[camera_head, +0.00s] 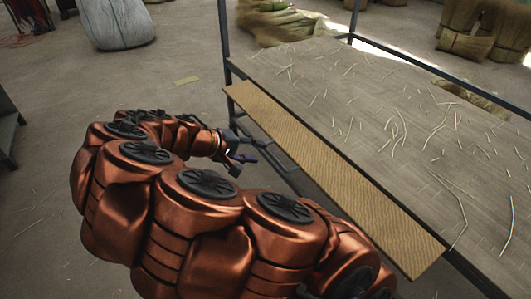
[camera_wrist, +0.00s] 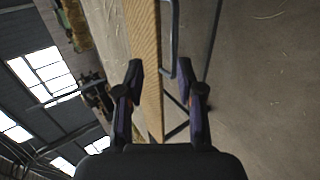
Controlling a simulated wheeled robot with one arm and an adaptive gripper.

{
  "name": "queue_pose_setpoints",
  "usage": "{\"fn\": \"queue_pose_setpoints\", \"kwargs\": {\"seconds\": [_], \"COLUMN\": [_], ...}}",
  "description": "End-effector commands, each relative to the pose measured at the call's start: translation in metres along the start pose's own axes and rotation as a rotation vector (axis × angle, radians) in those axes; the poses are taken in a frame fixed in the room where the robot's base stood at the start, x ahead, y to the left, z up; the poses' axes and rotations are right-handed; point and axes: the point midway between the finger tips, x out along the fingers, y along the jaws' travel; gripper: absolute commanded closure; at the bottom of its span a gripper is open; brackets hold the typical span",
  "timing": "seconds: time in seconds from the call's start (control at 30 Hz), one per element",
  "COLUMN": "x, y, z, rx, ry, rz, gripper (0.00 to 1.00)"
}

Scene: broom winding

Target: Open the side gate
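The side gate appears to be the long tan textured panel (camera_head: 330,180) along the near-left edge of the work table. It runs up the middle of the wrist view (camera_wrist: 144,45). A dark metal bar (camera_head: 270,150) sticks out below the panel, and shows as a narrow loop beside it in the wrist view (camera_wrist: 175,40). My gripper (camera_head: 243,160) is beside this bar, left of the panel. In the wrist view my gripper (camera_wrist: 160,70) is open, its fingers apart with the panel and bar between them in the picture. I cannot tell whether it touches them.
The table top (camera_head: 400,120) is strewn with loose straw. Dark posts (camera_head: 224,35) rise from the table frame. A pale sack (camera_head: 117,22) and straw bundles (camera_head: 470,42) stand at the back. The floor (camera_head: 190,60) left of the table is mostly clear.

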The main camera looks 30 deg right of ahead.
Motion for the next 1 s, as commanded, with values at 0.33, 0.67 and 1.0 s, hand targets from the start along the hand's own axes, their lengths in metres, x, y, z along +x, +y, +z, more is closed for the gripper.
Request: {"fn": "queue_pose_setpoints", "kwargs": {"seconds": [0.33, 0.67, 1.0], "x": [-0.041, -0.044, -0.027], "y": [-0.001, 0.000, 0.027], "z": [-0.001, 0.000, 0.046], "rx": [-0.001, -0.001, 0.062], "ry": [0.003, 0.000, -0.101], "rz": [-0.001, 0.000, -0.113], "gripper": [0.63, 0.63, 0.97]}}
